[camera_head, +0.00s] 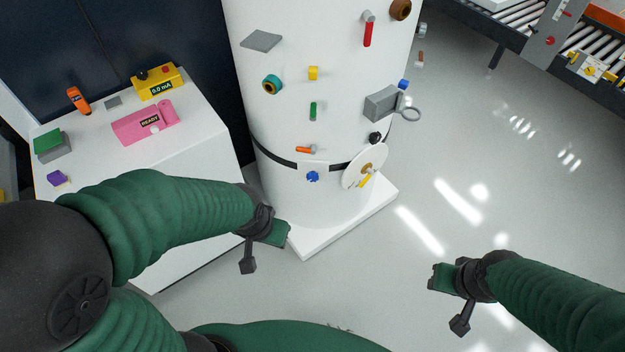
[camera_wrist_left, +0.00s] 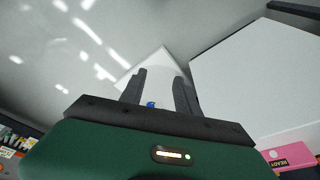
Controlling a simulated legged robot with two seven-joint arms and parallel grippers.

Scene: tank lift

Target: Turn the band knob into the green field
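A blue knob (camera_head: 313,176) sits on a small white plate (camera_head: 318,165) on the black band around the white tank (camera_head: 300,200). I cannot make out a green field at the knob. My left gripper (camera_head: 284,236) is below and left of the knob, apart from it. In the left wrist view its two fingers (camera_wrist_left: 158,80) stand apart with nothing held; a small blue spot (camera_wrist_left: 150,104), likely the knob, shows between them. My right gripper (camera_head: 434,278) is over open floor; its finger opening is unclear.
Other fittings cover the tank, including an orange handle (camera_head: 306,149), a black knob (camera_head: 375,138) and a grey block with a ring (camera_head: 382,103). A white cabinet (camera_head: 190,190) with devices stands left. A roller conveyor (camera_head: 495,20) is at upper right. The floor right of the tank is clear.

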